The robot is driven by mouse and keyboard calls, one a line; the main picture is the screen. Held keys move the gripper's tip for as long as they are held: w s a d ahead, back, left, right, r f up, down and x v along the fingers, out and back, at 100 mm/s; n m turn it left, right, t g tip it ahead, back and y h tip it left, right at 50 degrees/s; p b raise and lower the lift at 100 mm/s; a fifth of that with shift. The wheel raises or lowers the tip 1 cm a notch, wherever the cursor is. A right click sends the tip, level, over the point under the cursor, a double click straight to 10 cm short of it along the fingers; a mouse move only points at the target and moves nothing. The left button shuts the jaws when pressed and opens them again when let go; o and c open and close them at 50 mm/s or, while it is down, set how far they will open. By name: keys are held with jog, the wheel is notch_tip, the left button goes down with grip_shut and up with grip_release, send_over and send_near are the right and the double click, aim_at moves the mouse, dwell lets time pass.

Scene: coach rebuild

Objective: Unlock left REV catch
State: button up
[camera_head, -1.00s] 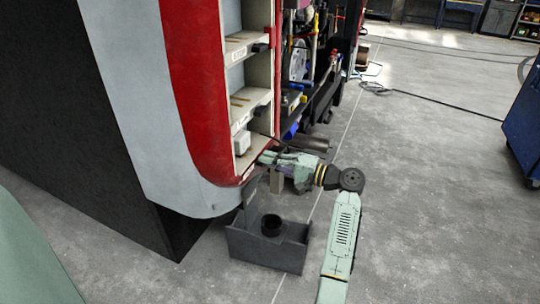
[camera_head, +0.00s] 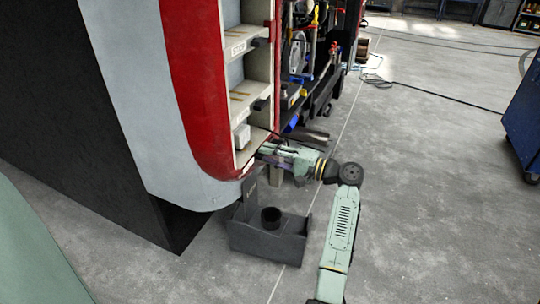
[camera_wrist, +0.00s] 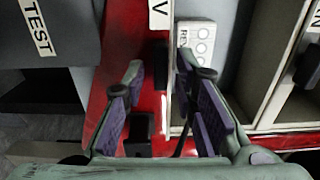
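In the wrist view a black block-like catch (camera_wrist: 139,134) sits on the red panel, low between my fingers. A second dark catch-like piece (camera_wrist: 160,68) sits higher, under a white label ending in "V" (camera_wrist: 158,14). A white box marked "REV" (camera_wrist: 195,45) is behind my right finger. I cannot tell for sure which piece is the left REV catch. My gripper (camera_wrist: 165,98) is open, with purple pads on both sides and nothing clearly held. In the head view my gripper (camera_head: 262,153) is at the lower end of the cream shelves (camera_head: 243,75); its fingertips are hard to see there.
A dark box (camera_head: 260,246) with a black cup (camera_head: 271,218) stands below my gripper. The coach's red edge (camera_head: 205,90) is close beside the arm. Grey floor (camera_head: 430,200) is free on the right.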

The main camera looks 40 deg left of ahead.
jog(key=shift+o, duration=0.2)
jog(key=v, duration=1.2)
